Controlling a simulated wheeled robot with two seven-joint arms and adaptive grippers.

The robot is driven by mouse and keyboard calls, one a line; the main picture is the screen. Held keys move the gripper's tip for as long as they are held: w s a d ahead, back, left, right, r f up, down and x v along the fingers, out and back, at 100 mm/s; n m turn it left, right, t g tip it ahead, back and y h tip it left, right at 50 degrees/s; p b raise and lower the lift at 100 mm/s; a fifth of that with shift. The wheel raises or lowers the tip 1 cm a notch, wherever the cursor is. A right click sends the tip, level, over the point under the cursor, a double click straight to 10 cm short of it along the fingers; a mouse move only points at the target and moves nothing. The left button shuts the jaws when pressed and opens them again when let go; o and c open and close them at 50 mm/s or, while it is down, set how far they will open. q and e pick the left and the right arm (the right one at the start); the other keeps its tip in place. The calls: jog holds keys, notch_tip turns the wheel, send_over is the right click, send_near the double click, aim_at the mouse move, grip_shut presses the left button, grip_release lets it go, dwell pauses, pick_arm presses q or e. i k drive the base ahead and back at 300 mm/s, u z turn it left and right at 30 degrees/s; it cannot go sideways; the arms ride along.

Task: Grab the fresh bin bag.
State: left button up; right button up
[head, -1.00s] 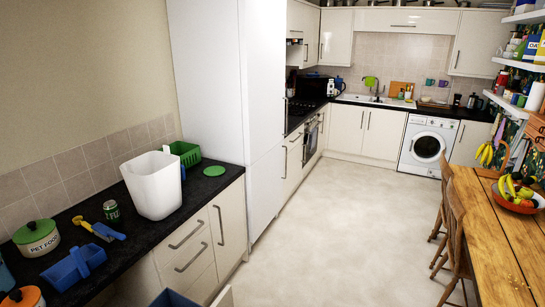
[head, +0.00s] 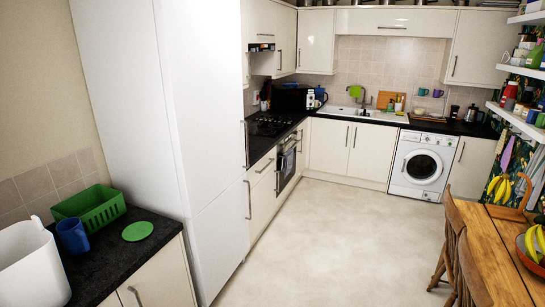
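I cannot make out a bin bag in the head view. A white open-topped bin (head: 30,265) stands on the dark counter at the lower left, cut off by the picture's left edge; its inside is mostly hidden. Neither of my grippers is in view.
A green basket (head: 90,207), a blue cup (head: 72,236) and a green disc (head: 138,231) are on the left counter (head: 120,255). A tall white cabinet (head: 150,130) stands beyond it. Wooden chairs and a table (head: 495,250) stand at the right. The pale floor (head: 330,245) between is clear.

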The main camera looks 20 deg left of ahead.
aim_at(32, 272)
jog(key=i, duration=2.4)
jog(key=u, duration=4.1)
jog(key=i, duration=0.15)
jog(key=z, duration=0.1)
